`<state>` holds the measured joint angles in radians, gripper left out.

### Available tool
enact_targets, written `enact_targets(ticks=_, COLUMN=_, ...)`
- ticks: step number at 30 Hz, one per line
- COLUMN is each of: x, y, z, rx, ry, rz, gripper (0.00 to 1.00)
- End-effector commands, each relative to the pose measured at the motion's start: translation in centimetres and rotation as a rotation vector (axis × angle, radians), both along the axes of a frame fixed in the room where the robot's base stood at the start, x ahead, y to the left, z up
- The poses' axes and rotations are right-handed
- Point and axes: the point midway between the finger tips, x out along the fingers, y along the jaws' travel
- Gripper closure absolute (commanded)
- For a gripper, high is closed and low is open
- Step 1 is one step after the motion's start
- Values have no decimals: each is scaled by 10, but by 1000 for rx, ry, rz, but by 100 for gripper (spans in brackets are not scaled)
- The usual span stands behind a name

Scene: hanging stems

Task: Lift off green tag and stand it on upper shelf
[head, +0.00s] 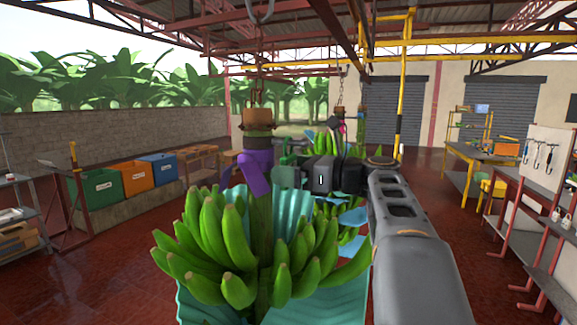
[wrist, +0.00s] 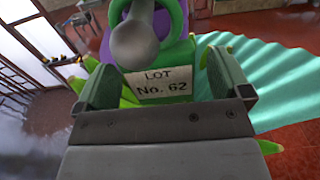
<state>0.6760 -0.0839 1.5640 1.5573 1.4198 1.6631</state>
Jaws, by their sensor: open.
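The green tag (wrist: 188,62) bears a white label reading LOT No. 62. Its ring loops around a grey round-ended peg (wrist: 135,45) on a purple band, which also shows in the head view (head: 256,172) around the hanging stem. My gripper (wrist: 160,72) is open, with one finger on each side of the tag's lower part; I cannot tell whether they touch it. In the head view my gripper (head: 287,177) is just right of the purple band, and the tag cannot be made out there. I cannot tell which shelf is the upper shelf.
Green bananas (head: 215,245) hang below the band, with teal sheets (head: 300,208) around them. Another bunch hangs behind. A red-framed shelf unit (head: 520,172) stands at the right, a grey rack (head: 12,180) at the far left. Coloured bins (head: 137,177) stand at the left. Red floor between is clear.

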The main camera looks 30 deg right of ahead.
Motion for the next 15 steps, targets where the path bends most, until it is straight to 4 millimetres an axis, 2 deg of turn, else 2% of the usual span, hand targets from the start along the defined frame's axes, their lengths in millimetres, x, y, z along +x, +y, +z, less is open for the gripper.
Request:
enact_targets(ticks=6, x=16, y=15, z=1, rx=0, ry=0, rz=2, gripper=4)
enact_targets(ticks=15, x=18, y=16, z=0, rx=0, ry=0, rz=-1, gripper=4)
